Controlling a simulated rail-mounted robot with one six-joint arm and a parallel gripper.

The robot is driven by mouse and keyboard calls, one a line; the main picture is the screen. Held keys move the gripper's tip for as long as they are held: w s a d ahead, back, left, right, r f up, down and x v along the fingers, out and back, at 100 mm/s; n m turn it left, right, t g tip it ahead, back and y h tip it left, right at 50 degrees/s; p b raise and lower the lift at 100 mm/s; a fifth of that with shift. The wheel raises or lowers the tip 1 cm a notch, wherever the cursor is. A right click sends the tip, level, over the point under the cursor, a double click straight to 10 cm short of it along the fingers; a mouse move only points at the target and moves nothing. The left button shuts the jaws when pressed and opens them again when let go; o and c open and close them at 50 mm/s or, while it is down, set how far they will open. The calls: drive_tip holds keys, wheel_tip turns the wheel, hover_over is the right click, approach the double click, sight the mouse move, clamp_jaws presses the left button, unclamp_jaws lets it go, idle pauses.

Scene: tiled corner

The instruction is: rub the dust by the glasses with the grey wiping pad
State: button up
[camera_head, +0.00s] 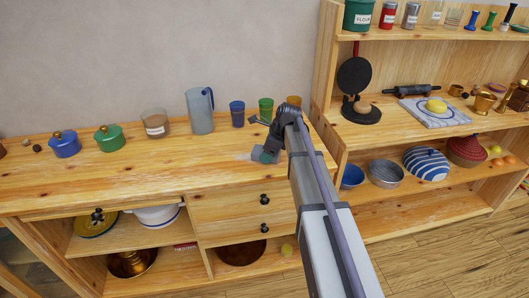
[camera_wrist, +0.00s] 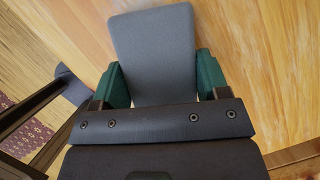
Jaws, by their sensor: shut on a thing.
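My gripper (camera_head: 265,153) is low over the front part of the wooden counter, right of centre in the head view. In the wrist view its green fingers (camera_wrist: 162,82) are shut on the grey wiping pad (camera_wrist: 155,45), which extends forward beyond them. Whether the pad touches the counter is hard to tell. A faint pale patch of dust (camera_head: 243,156) shows just left of the gripper. The glasses stand behind it: a blue one (camera_head: 237,113), a green one (camera_head: 265,107) and an orange one (camera_head: 294,101), the last partly hidden by my arm.
A tall blue-grey pitcher (camera_head: 200,111) stands left of the glasses, then a candle jar (camera_head: 155,124), a green pot (camera_head: 109,138) and a blue pot (camera_head: 65,144). A shelf unit (camera_head: 328,85) bounds the counter at right. The counter's front left is clear.

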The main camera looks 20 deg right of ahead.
sight(235, 161)
drive_tip(key=shift+s+d+f, duration=0.1)
drive_tip(key=shift+s+d, duration=0.1)
drive_tip(key=shift+d, duration=1.35)
drive_tip(key=shift+w+a, duration=0.1)
drive_tip(key=shift+a, duration=1.55)
drive_tip(key=shift+w+a, duration=0.15)
drive_tip(key=shift+a, duration=1.1)
drive_tip(key=shift+w+a, duration=0.2)
drive_tip(key=shift+a, duration=1)
drive_tip(key=shift+w+a, duration=0.15)
drive_tip(key=shift+a, duration=1.1)
drive_tip(key=shift+w+a, duration=0.15)
drive_tip(key=shift+a, duration=1.55)
wheel_tip(235, 161, up, 6)
drive_tip(key=p, duration=0.5)
drive_tip(key=shift+p, duration=0.4)
